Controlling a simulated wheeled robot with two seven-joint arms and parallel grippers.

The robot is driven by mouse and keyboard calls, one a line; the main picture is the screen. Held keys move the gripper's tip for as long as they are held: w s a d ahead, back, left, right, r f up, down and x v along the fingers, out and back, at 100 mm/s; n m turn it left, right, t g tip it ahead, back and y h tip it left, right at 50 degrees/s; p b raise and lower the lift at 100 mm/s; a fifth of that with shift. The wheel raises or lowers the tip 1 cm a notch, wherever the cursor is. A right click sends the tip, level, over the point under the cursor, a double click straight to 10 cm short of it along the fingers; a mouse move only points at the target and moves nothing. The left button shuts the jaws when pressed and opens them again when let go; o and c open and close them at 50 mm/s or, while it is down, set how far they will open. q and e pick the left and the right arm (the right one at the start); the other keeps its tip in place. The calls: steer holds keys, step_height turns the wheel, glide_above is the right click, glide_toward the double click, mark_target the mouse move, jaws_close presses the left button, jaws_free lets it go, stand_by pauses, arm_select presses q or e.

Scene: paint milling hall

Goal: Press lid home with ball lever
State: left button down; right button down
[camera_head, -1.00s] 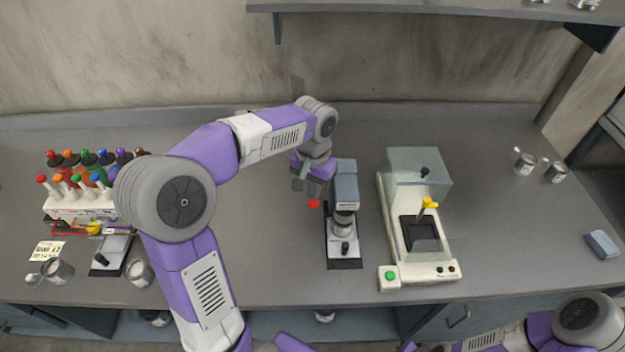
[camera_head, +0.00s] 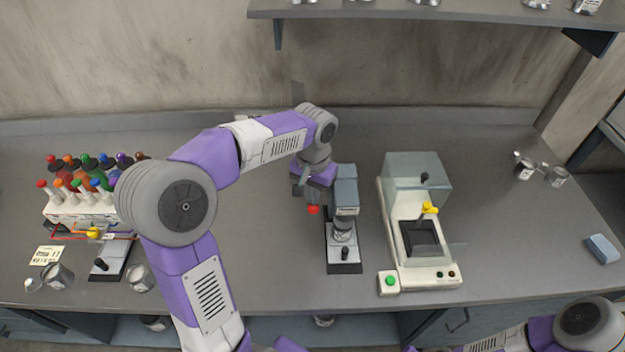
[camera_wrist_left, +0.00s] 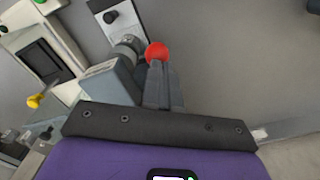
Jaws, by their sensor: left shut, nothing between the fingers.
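The lid press (camera_head: 345,185) is a grey-blue upright unit on a dark base, and a small metal can (camera_head: 342,230) stands under its head. The can's lid is too small to judge. The red ball (camera_head: 313,210) of the lever is at the press's left side. My left gripper (camera_head: 304,192) is right beside the ball, shut and empty. In the left wrist view the closed fingers (camera_wrist_left: 158,68) point at the red ball (camera_wrist_left: 157,52), at or almost touching it; contact cannot be told. The lever's rod is mostly hidden. My right gripper is out of view.
A cream machine with a clear hood (camera_head: 420,262) and yellow knob stands right of the press. A rack of coloured-top bottles (camera_head: 75,208) and open cans (camera_head: 58,275) are at the left.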

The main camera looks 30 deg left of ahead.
arm_select(q)
steer(key=shift+r+p, duration=2.35)
steer(key=shift+r, duration=0.55)
step_height(320, 180, up, 5)
steer(key=p, duration=0.4)
